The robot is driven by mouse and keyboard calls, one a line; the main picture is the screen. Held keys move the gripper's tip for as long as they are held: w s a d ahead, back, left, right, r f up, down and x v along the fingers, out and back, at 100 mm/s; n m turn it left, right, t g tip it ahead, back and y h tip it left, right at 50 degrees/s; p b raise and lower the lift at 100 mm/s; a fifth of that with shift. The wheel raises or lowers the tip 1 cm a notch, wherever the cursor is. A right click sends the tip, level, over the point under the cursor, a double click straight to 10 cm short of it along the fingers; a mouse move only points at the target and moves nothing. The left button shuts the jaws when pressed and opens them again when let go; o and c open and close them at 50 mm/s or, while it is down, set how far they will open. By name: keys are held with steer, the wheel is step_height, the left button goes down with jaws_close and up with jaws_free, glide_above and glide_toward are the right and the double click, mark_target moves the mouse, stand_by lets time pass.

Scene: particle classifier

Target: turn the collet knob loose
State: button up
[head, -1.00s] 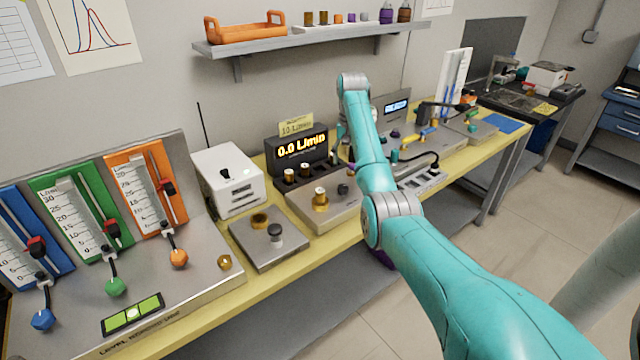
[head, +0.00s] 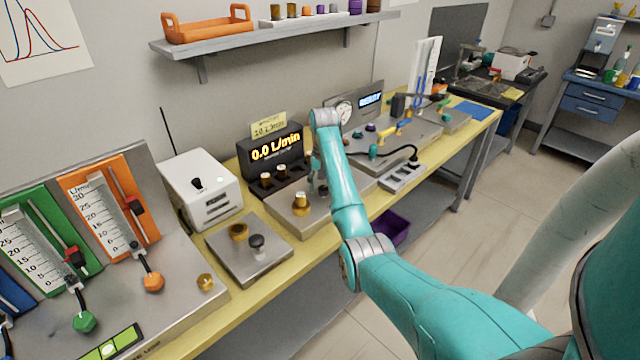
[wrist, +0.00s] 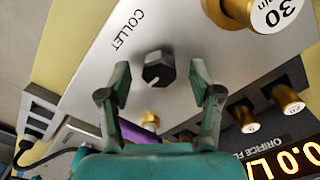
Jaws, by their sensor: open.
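The collet knob (wrist: 158,70) is a black faceted knob with a white pointer line, on a silver plate (wrist: 85,62) marked COLLET in the wrist view. My gripper (wrist: 158,78) is open, with one teal finger on each side of the knob. I see gaps between the fingers and the knob; whether the fingertips are level with it in height, I cannot tell. In the head view my gripper (head: 318,180) is over the right part of the collet plate (head: 280,212), and my arm hides most of it. The knob is hard to make out there.
A brass fitting (head: 301,203) stands on the plate left of my gripper; it shows marked 30 in the wrist view. The flow display (head: 275,147) reads 0.0 L/min behind. A power strip (head: 402,177) lies to the right. A purple bin (head: 390,228) sits below.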

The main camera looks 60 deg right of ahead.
steer(key=shift+f, duration=0.25)
steer(key=c, duration=1.1)
steer(key=shift+c, duration=0.2)
